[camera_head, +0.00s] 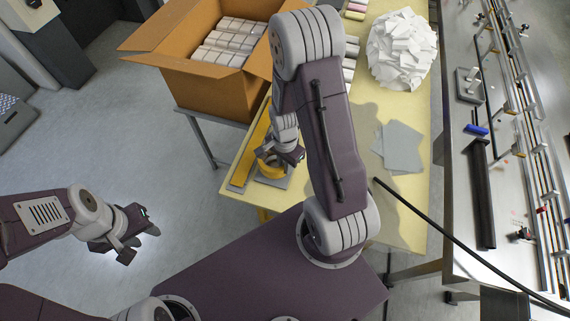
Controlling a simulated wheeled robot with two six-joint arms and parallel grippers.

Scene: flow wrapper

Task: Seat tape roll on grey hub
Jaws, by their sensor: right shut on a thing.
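My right gripper (274,158) is low over the yellow table, shut on the tape roll (271,171), a yellow-orange ring partly covered by the fingers. The ring is right at a small grey plate (281,183) near the table's left edge. The grey hub cannot be made out; the gripper and roll cover that spot. I cannot tell whether the roll touches the hub. My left gripper (142,236) is open and empty over the floor, left of the table.
An open cardboard box (225,88) of white packs stands behind. A yellow strip (249,150) lies beside the roll. A white crumpled pile (402,48) and grey sheets (399,147) lie on the yellow table (380,205). A metal machine bench (462,190) runs along the right.

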